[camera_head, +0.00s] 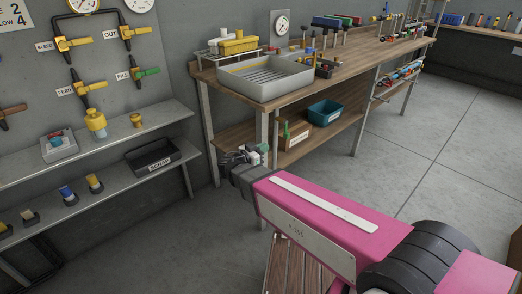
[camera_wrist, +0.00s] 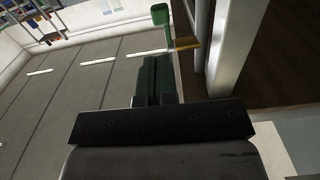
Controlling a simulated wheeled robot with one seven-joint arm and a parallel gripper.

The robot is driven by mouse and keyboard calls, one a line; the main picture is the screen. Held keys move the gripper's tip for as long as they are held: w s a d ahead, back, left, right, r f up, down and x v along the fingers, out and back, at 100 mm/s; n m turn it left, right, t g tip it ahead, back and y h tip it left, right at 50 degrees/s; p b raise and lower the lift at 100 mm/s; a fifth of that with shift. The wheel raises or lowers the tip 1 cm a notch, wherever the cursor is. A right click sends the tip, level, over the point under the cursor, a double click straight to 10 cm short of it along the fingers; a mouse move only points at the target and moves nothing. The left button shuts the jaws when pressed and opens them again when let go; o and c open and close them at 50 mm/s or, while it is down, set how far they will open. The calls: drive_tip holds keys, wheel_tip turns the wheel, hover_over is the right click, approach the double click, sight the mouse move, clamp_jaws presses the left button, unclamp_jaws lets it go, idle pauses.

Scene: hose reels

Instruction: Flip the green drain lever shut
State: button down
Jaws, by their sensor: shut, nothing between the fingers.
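The green lever (camera_wrist: 160,15) shows at the top of the wrist view. Its handle stands upright from a brass-coloured valve body (camera_wrist: 186,43) beside a pale post. In the head view a small upright green piece (camera_head: 286,130) shows under the bench by the front leg; I cannot tell for certain that it is the same lever. My gripper (camera_head: 258,153) is low beside that bench leg. In the wrist view its dark fingers (camera_wrist: 157,68) are shut and empty, pointing toward the lever's lower part. I cannot tell whether they touch it.
A grey sink tray (camera_head: 265,88) sits on the wooden bench above. A cardboard box (camera_head: 296,142) and teal bin (camera_head: 325,112) stand on its lower shelf. Wall valves, including one with a green handle (camera_head: 146,72), hang at left. Open floor lies right.

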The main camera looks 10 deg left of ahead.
sight(285, 138)
drive_tip(key=x, duration=1)
drive_tip(key=shift+w, duration=0.1)
drive_tip(key=shift+d, duration=0.1)
drive_tip(key=shift+w+d+f+t+h, duration=0.25)
drive_tip(key=shift+w+t+h, duration=0.1)
drive_tip(key=shift+t+h, duration=0.2)
drive_tip(key=shift+w+d+f+t+h, duration=0.25)
drive_tip(key=shift+w+t+h, duration=0.2)
drive_tip(key=shift+t, duration=0.2)
drive_tip(key=shift+w+d+t+h, duration=0.7)
drive_tip(key=shift+t+h, duration=0.2)
drive_tip(key=shift+t, duration=0.3)
drive_tip(key=x, duration=0.4)
drive_tip(key=shift+w+d+f, duration=0.15)
drive_tip(key=shift+w+f, duration=0.05)
drive_tip(key=shift+w, duration=0.05)
